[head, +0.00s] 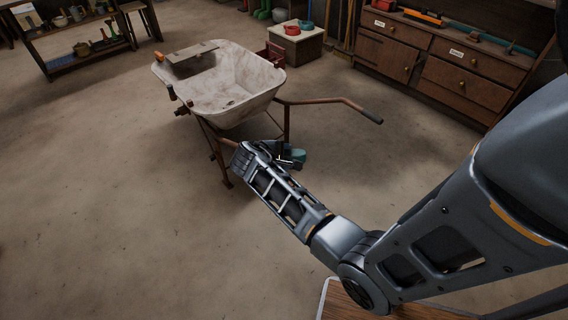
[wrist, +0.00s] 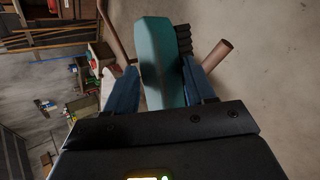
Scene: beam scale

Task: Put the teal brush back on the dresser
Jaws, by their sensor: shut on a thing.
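My gripper (head: 288,158) is shut on the teal brush (head: 298,154), low in front of the wheelbarrow in the head view. In the wrist view the teal brush (wrist: 160,62) stands out between the two fingers of my gripper (wrist: 161,85), with a row of dark bristles at its right side. My gripper hides part of the brush in the head view. The brown dresser (head: 437,76) stands at the back right, well apart from my gripper. Its top holds an orange and dark tool (head: 423,18) and a long teal-ended tool (head: 485,37).
A dirty white wheelbarrow (head: 232,97) stands just beyond my gripper, its rusty handle (head: 345,101) reaching right. A low chest (head: 295,45) with a red and a teal pot stands left of the dresser. Shelves (head: 85,40) are at the back left. The floor before the dresser is clear.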

